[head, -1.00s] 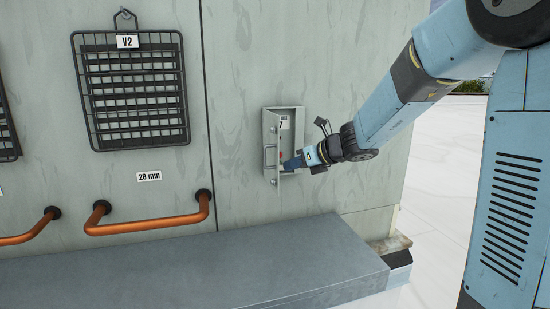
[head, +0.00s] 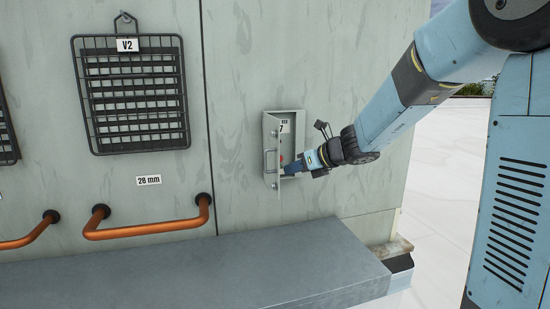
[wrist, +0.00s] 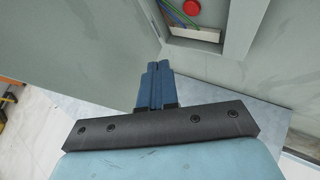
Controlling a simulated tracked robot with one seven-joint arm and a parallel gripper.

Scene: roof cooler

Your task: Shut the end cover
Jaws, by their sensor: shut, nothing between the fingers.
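The end cover (head: 276,185) is a narrow grey door with a bar handle on a small wall box (head: 300,150). It stands open, swung out from the box and seen nearly edge-on in the head view. My gripper (head: 289,170) is shut and empty, at the lower part of the box's opening, on the right of the cover. In the wrist view my blue fingers (wrist: 158,82) are together, below the box's opening. A red button (wrist: 187,8) and coloured wires show inside the box. I cannot tell whether my fingers touch the cover.
A grey ledge (head: 250,265) runs along the wall below the box. Orange rails (head: 150,230) and a black wire grille (head: 130,95) marked V2 are on the wall to the left. The pale floor at the right is open.

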